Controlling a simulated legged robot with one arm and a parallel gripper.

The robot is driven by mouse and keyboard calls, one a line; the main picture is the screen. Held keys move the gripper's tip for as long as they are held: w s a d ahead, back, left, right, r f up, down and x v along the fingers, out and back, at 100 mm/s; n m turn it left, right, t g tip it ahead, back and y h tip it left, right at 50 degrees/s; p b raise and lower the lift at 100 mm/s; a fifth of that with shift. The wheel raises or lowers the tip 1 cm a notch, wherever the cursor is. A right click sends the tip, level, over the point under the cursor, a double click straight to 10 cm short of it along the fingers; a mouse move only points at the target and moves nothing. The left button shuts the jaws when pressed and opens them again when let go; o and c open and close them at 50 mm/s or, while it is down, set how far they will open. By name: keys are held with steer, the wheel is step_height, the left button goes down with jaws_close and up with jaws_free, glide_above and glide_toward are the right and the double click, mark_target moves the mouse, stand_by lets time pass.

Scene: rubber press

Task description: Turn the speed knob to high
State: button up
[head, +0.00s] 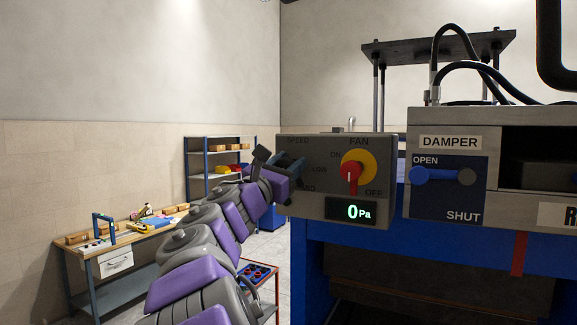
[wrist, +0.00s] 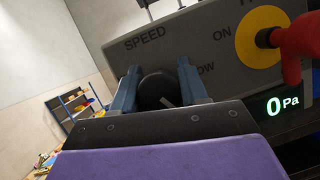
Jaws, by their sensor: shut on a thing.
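The speed knob (wrist: 157,90) is dark and round, with a pale pointer line, below the word SPEED on the grey control panel (head: 310,150). My gripper (wrist: 160,85) has its two blue-grey fingers on either side of the knob, shut on it. In the head view my gripper (head: 289,165) is at the panel's left part and hides the knob. The LOW label shows just right of the gripper there. The word for the high setting cannot be read in either view, and the pointer's exact setting is unclear.
Right of the speed knob is the red fan knob (head: 350,177) on a yellow disc, close to my gripper. Below it a display (head: 351,211) reads 0 Pa. A blue damper lever (head: 435,175) is at OPEN. A workbench (head: 120,245) stands at the left.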

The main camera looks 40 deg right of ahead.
steer(key=m+g, duration=0.2)
steer(key=m, duration=0.3)
steer(key=m+g, duration=0.1)
steer(key=m, duration=0.2)
steer(key=m+g+y, duration=0.1)
steer(key=m, duration=0.2)
steer(key=shift+s+d+f+g, duration=0.1)
steer(key=shift+f+g, duration=0.1)
steer(key=shift+g, duration=0.2)
steer(key=m+y, duration=0.1)
steer(key=m, duration=0.1)
steer(key=m+g+y, duration=0.1)
steer(key=m, duration=0.2)
steer(key=shift+f, duration=0.2)
steer(key=shift+f+m+y, duration=0.2)
steer(key=shift+m+y, duration=0.3)
steer(key=shift+m, duration=0.7)
steer(key=shift+d+f, duration=0.1)
steer(key=o, duration=1)
steer(key=shift+s+a+r, duration=0.2)
steer(key=shift+a+r, duration=0.05)
